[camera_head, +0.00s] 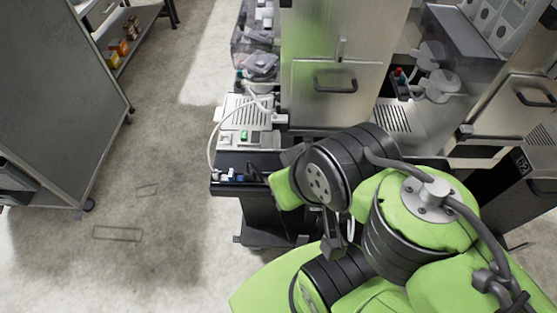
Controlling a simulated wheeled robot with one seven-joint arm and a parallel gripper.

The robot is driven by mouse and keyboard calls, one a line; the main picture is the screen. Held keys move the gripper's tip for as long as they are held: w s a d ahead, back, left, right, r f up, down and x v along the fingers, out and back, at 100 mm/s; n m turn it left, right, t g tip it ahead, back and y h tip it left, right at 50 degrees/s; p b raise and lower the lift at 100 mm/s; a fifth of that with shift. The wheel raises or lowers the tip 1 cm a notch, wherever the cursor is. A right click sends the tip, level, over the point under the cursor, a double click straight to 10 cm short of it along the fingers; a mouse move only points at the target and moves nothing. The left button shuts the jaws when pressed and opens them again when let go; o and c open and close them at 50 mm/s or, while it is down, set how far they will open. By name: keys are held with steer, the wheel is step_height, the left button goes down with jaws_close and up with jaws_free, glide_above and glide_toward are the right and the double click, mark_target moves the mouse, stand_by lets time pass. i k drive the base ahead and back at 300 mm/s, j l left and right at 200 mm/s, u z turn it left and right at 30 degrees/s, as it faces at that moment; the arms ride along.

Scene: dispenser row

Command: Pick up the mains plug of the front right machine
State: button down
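I cannot make out the mains plug of the front right machine. A steel-fronted machine (335,90) with a dark handle stands at the centre back, and another steel machine (525,100) stands at the right edge. A white cable (213,140) loops around the left side of a white unit (250,112). My green and black arm covers the lower right. A dark, narrow part that looks like my gripper (335,243) hangs below my wrist, beside a short white strip (350,228). Its fingertips are too small and shaded to tell whether they are open or hold anything.
A dark cart (265,217) stands below the white unit, with small blue and white items (228,177) on its front ledge. A grey cabinet (60,100) on castors stands at the left. The floor (165,170) between cabinet and cart is clear.

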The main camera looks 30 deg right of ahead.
mark_target(248, 176)
steer(key=j+z, duration=0.45)
steer(key=k+j+z, duration=0.2)
steer(key=j+z, duration=0.25)
steer(key=k+j+z, duration=0.2)
steer(key=j+z, duration=0.25)
steer(key=i+j+z, duration=0.1)
steer(key=j+z, duration=0.75)
steer(key=j, duration=0.15)
steer(key=j+z, duration=0.4)
steer(key=k+j+z, duration=0.2)
steer(key=j+z, duration=0.25)
steer(key=k+j+z, duration=0.2)
steer(key=j+z, duration=0.2)
steer(key=k+j+z, duration=0.1)
steer(key=j+z, duration=0.2)
steer(key=j, duration=0.15)
steer(key=k+j+z, duration=0.1)
steer(key=j+z, duration=0.15)
steer(key=j, duration=0.15)
steer(key=u, duration=0.45)
steer(key=i+l+u, duration=0.1)
steer(key=u, duration=0.35)
steer(key=l+u, duration=0.15)
steer(key=u, duration=0.3)
steer(key=i+l+u, duration=0.1)
steer(key=u, duration=0.35)
steer(key=l+u, duration=0.1)
steer(key=u, duration=0.3)
